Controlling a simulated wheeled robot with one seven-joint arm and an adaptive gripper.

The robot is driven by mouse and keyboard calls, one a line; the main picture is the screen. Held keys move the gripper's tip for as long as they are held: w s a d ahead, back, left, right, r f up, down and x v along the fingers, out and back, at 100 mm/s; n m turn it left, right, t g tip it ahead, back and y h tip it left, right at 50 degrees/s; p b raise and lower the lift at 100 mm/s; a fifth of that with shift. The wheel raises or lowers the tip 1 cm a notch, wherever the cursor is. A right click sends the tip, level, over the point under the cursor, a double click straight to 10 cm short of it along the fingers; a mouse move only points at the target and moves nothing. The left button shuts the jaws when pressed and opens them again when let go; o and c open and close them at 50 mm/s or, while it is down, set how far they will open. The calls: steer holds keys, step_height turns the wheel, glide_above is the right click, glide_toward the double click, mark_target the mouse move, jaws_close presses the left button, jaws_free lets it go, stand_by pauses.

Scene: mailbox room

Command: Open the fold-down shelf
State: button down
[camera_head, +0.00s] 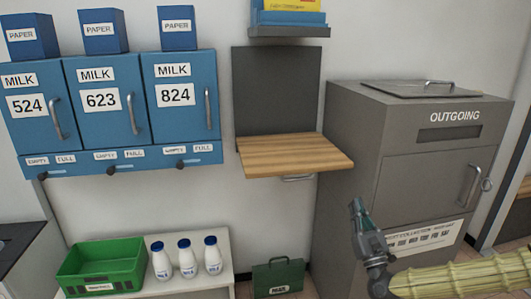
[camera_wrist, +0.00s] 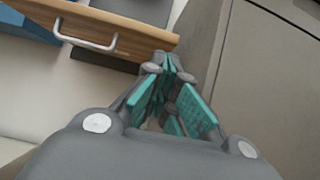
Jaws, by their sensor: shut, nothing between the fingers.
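The fold-down shelf (camera_head: 293,155) is a wooden board standing out flat from a dark grey wall panel (camera_head: 276,90). A metal handle (camera_head: 298,179) hangs under its front edge. In the wrist view the wooden shelf (camera_wrist: 130,26) is at the top left, with its curved handle (camera_wrist: 85,42) clear of the fingers. My gripper (camera_head: 356,207) is in front of the grey cabinet, below and to the right of the shelf. Its teal fingers (camera_wrist: 168,62) are shut and empty, apart from the shelf and handle.
The grey outgoing mail cabinet (camera_head: 350,120) stands right of the shelf. Blue milk boxes (camera_head: 190,122) hang at left. Below are a green crate (camera_head: 75,282), three milk bottles (camera_head: 186,261) on a white bench and a green case (camera_head: 277,277). A blue tray rack (camera_head: 290,20) is above.

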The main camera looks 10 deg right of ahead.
steer(key=s+a+f+n+g+y, duration=0.2)
steer(key=a+f+n+g, duration=0.3)
steer(key=a+f, duration=0.4)
steer(key=s+a+f+n+g+y, duration=0.1)
steer(key=a+f+n+g+y, duration=0.2)
steer(key=a+f+n, duration=0.5)
steer(key=s+a+f+n+g, duration=0.45)
steer(key=s+f, duration=0.35)
steer(key=f, duration=0.2)
steer(key=s+a+f+n+g, duration=0.3)
steer(key=s+f+n+g, duration=0.2)
steer(key=s+f, duration=0.35)
steer(key=s+d+f+n+g+h, duration=0.35)
steer(key=s+d+n, duration=0.2)
steer(key=s, duration=0.45)
steer(key=s+d+f+n+g+h, duration=0.35)
steer(key=s+n, duration=0.35)
steer(key=s, duration=0.4)
step_height(320, 180, up, 24)
steer(key=p, duration=2.4)
steer(key=shift+d+y+p, duration=0.3)
steer(key=shift+d+y, duration=0.05)
steer(key=shift+y, duration=0.05)
steer(key=c, duration=2.2)
jaws_free()
steer(key=o, duration=0.7)
steer(key=shift+r, duration=0.1)
steer(key=shift+c, duration=0.2)
steer(key=shift+d, duration=0.1)
